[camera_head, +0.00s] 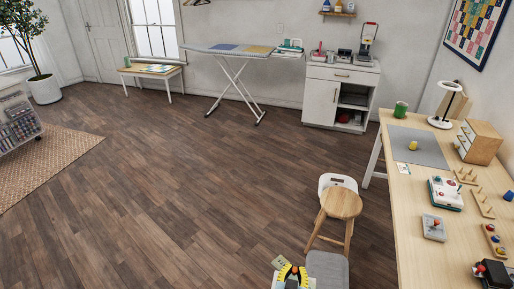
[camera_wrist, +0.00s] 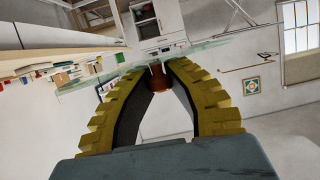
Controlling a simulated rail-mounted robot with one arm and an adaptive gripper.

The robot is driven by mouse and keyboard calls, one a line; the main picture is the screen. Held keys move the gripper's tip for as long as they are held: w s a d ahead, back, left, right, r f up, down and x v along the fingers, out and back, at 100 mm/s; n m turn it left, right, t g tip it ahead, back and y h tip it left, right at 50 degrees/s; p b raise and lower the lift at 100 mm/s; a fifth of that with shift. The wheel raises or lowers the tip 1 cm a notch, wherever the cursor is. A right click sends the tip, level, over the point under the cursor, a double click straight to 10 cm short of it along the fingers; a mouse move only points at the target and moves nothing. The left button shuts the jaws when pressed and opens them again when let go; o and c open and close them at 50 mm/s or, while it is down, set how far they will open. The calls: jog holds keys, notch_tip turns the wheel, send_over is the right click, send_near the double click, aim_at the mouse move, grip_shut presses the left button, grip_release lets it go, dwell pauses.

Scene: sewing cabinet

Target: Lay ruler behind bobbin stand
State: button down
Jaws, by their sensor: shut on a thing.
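My gripper (camera_wrist: 160,66) has yellow ribbed fingers closed around a brown-red knob (camera_wrist: 158,78) in the wrist view. A thin, clear greenish strip, apparently the ruler (camera_wrist: 215,52), lies across just beyond the fingertips and seems joined to the knob. In the head view my gripper (camera_head: 292,270) is low at the bottom edge, left of the long table, where little of the ruler can be made out. On that table are small wooden peg stands (camera_head: 466,176), one with coloured pieces (camera_head: 494,240). I cannot tell for certain which is the bobbin stand.
Floor to the left is open.

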jog(key=w+a+n+y, duration=0.3)
jog(key=a+n+y, duration=0.15)
jog(key=a, duration=0.85)
jog(key=s+r+p, duration=0.3)
jog(key=r+p, duration=0.7)
jog(key=p, duration=0.1)
jog(key=s+r+p, duration=0.4)
jog(key=r+p, duration=0.6)
jog(key=p, duration=0.2)
jog(key=s+r+p, duration=0.4)
jog(key=r+p, duration=0.6)
jog(key=p, duration=0.1)
jog(key=shift+r+m+t+p, duration=0.3)
jog(key=shift+r+m+t, duration=0.05)
jog(key=shift+t, duration=0.05)
